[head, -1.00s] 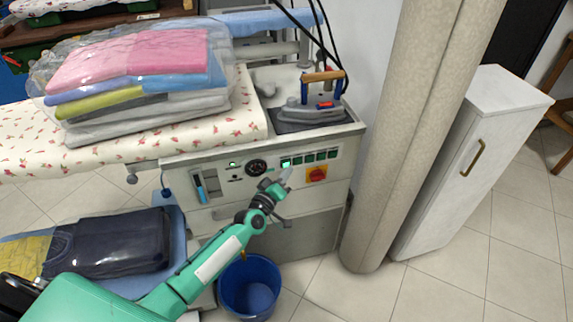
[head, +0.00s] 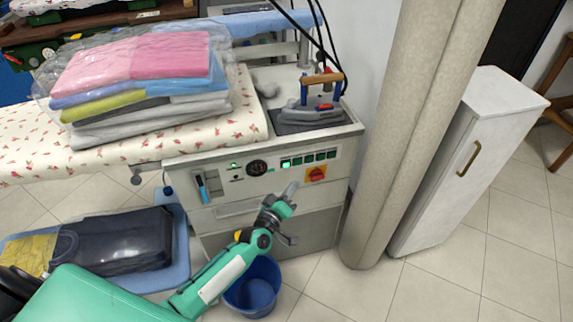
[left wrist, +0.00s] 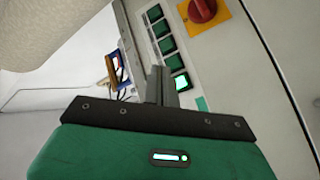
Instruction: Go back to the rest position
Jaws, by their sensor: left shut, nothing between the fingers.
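My left gripper (head: 291,190) is shut and empty in the head view. It hangs in front of the ironing machine's control panel (head: 270,168), just below the row of green buttons (head: 308,158) and left of the red and yellow rotary switch (head: 316,174). In the left wrist view the shut fingers (left wrist: 160,84) point along the panel, with one green button (left wrist: 182,83) brightly lit and the red switch (left wrist: 202,10) at the top. A small gap seems to lie between fingers and panel, but I cannot tell for sure. My right gripper is not in view.
An iron (head: 313,105) stands on the machine top beside bagged folded laundry (head: 140,85). A blue bucket (head: 252,290) is on the floor behind my arm. A beige column (head: 400,130) and white cabinet (head: 465,165) stand right. Dark folded clothes (head: 120,240) lie at lower left.

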